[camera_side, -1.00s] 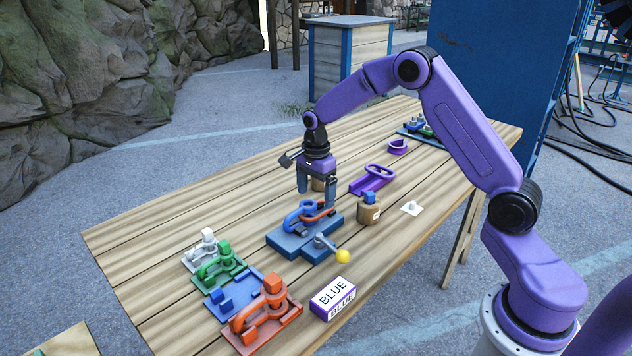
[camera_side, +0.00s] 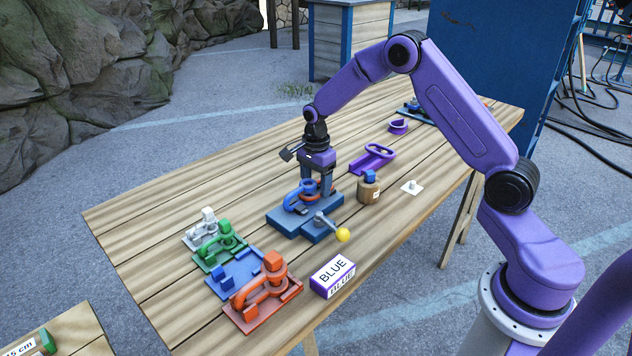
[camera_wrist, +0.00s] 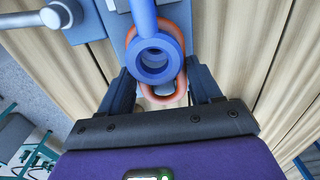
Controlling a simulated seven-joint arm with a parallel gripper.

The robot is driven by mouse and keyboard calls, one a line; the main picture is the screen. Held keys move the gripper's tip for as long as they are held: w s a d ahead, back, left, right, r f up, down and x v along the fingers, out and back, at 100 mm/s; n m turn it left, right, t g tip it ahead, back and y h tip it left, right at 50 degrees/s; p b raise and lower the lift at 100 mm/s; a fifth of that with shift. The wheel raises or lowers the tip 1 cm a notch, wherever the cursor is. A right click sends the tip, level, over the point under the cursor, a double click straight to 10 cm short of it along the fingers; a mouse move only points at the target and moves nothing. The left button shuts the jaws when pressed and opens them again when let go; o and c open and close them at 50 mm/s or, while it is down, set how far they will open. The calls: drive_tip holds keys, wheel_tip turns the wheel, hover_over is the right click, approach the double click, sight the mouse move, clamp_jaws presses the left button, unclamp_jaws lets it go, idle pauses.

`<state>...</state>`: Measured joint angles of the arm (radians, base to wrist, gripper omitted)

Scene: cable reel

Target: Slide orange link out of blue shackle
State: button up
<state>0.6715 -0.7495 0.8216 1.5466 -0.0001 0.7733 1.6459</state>
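The blue shackle (camera_side: 294,197) stands on a blue base (camera_side: 285,220) in the middle of the table. In the wrist view, its round blue eye (camera_wrist: 155,58) lies over the orange link (camera_wrist: 163,97), and the link's loop passes around and below it. The link is mostly hidden behind my fingers in the side view. My gripper (camera_side: 317,193) points down at the shackle's right side. The link is still linked with the shackle.
A lever with a yellow knob (camera_side: 343,235) sticks out in front of the base. A wooden pot (camera_side: 368,190) and purple holder (camera_side: 372,159) are to the right.

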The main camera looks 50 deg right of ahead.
drive_tip(key=c, duration=0.4)
drive_tip(key=shift+r, duration=0.1)
drive_tip(key=shift+d, duration=4.15)
drive_tip(key=shift+r, duration=3.5)
